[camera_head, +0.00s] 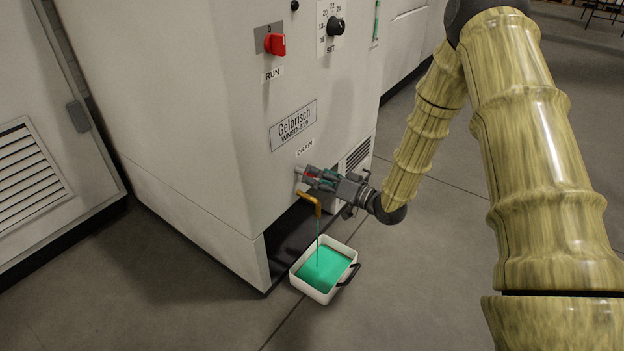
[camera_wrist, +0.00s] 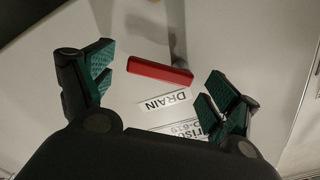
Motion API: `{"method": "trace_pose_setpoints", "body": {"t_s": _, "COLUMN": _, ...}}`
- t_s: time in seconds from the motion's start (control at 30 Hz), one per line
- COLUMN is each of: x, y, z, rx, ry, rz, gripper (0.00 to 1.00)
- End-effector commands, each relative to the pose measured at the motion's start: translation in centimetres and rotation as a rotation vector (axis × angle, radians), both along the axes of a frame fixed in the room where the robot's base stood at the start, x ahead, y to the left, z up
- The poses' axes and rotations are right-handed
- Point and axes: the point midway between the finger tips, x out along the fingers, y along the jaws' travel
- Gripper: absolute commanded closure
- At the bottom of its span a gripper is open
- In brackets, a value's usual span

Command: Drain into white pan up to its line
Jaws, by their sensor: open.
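The white pan (camera_head: 308,290) stands on the floor below the machine's drain. Green liquid (camera_head: 322,268) covers its bottom, and a thin green stream (camera_head: 318,245) runs down into it from the brass spout (camera_head: 312,200). I cannot make out the pan's line. My gripper (camera_head: 319,178) is at the drain valve, just above the spout. In the wrist view, the red drain lever (camera_wrist: 160,71) lies between my open fingers (camera_wrist: 162,78), with gaps at both its ends. The gripper hides part of the valve in the head view.
The grey machine carries a DRAIN label (camera_wrist: 162,102), a red RUN switch (camera_head: 275,44) and a black SET knob (camera_head: 336,26). The pan has a dark handle (camera_head: 349,275) on its right. Clear floor lies in front and to the right.

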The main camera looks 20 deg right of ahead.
Motion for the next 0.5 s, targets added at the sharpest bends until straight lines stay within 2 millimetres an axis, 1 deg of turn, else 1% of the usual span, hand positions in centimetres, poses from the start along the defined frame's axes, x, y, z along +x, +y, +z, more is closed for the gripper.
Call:
{"method": "trace_pose_setpoints", "body": {"t_s": 0.1, "x": 1.0, "y": 0.7, "z": -0.2, "rx": -0.001, "ry": 0.0, "rz": 0.001, "gripper": 0.12}}
{"method": "trace_pose_setpoints", "body": {"t_s": 0.2, "x": 1.4, "y": 1.1, "z": -0.1, "rx": -0.002, "ry": -0.001, "rz": 0.0, "gripper": 0.12}}
{"method": "trace_pose_setpoints", "body": {"t_s": 0.5, "x": 1.7, "y": 1.3, "z": 0.1, "rx": -0.001, "ry": 0.0, "rz": -0.001, "gripper": 0.12}}
